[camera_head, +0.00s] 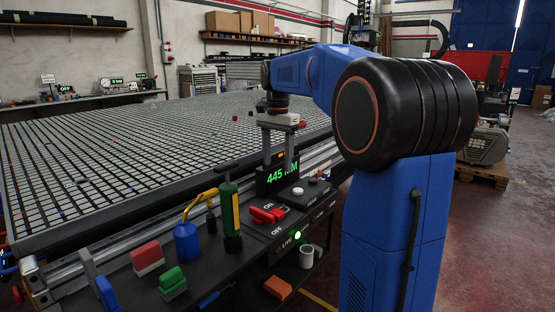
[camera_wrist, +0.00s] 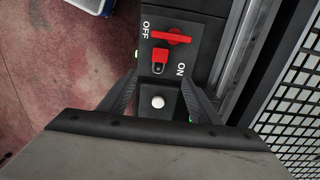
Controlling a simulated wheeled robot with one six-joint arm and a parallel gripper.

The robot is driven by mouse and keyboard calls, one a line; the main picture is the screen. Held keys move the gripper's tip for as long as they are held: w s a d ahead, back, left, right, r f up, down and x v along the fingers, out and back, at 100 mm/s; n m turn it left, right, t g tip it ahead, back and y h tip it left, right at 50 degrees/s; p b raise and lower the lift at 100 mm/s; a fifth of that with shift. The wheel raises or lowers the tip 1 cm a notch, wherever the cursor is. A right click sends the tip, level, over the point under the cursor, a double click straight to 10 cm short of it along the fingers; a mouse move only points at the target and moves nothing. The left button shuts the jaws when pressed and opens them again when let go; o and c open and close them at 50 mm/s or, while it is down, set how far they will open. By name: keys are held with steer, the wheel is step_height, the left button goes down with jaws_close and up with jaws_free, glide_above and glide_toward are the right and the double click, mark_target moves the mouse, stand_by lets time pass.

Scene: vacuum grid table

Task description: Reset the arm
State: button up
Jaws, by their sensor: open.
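My gripper (camera_head: 278,165) hangs pointing down from my blue arm, above the control panel at the table's edge. In the wrist view, its two fingers (camera_wrist: 158,97) stand wide apart with nothing between them. Below it is a black panel (camera_wrist: 150,88) with a red rotary switch (camera_wrist: 172,37) between the labels OFF and ON. A red padlock (camera_wrist: 160,60) sits beside the switch. A white round button (camera_wrist: 158,102) lies between the fingers in the wrist view, lower down. The switch also shows in the head view (camera_head: 268,214).
The large grid table (camera_head: 110,150) fills the left and back. A green display (camera_head: 282,174) reads about 445 MM, partly covered by the gripper. A blue oil can (camera_head: 187,241), a green tool (camera_head: 231,215), and red and green blocks stand on the near ledge.

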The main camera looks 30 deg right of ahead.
stand_by(0.5)
steer(key=s+a+f+n+t, duration=0.1)
steer(key=s+a+f+n, duration=0.3)
steer(key=s, duration=0.6)
steer(key=s+a+f+n+t, duration=0.2)
steer(key=s+a+f+n, duration=0.3)
steer(key=s+f, duration=0.3)
steer(key=s+a+f+n+t, duration=0.1)
steer(key=s+a+f+n, duration=0.4)
steer(key=s, duration=0.8)
steer(key=shift+f+t, duration=0.4)
steer(key=shift+f, duration=0.05)
steer(key=shift+a, duration=0.1)
